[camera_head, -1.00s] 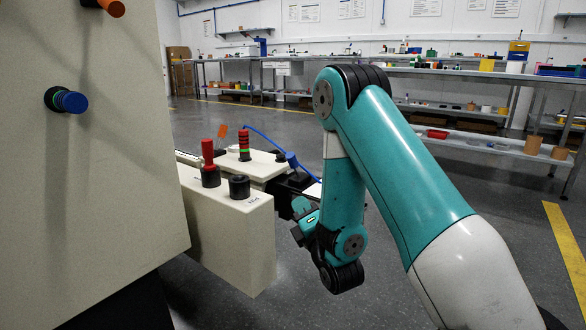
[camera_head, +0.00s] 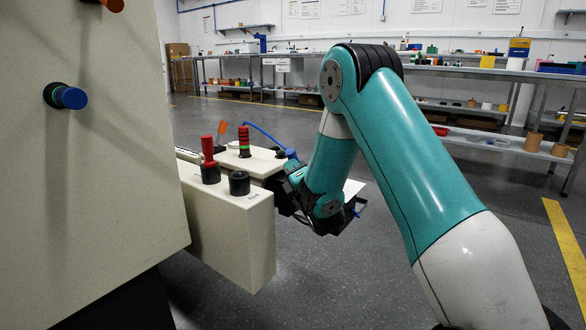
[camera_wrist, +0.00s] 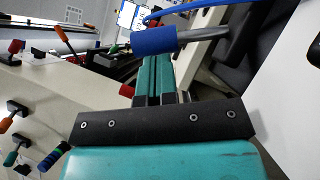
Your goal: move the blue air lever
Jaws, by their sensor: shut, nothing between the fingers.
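The blue air lever (camera_wrist: 154,40) shows in the wrist view as a blue sleeve on a grey rod that runs to the right. My gripper (camera_wrist: 154,62) is shut and empty, its two teal fingers side by side. The fingertips end right at the blue sleeve; I cannot tell whether they touch it. In the head view the lever's blue end (camera_head: 291,154) shows just beyond my gripper (camera_head: 296,168), at the far end of the pale machine.
A blue hose (camera_head: 262,133) arches behind. A tall panel with a blue knob (camera_head: 70,98) stands at left. The floor at right is open.

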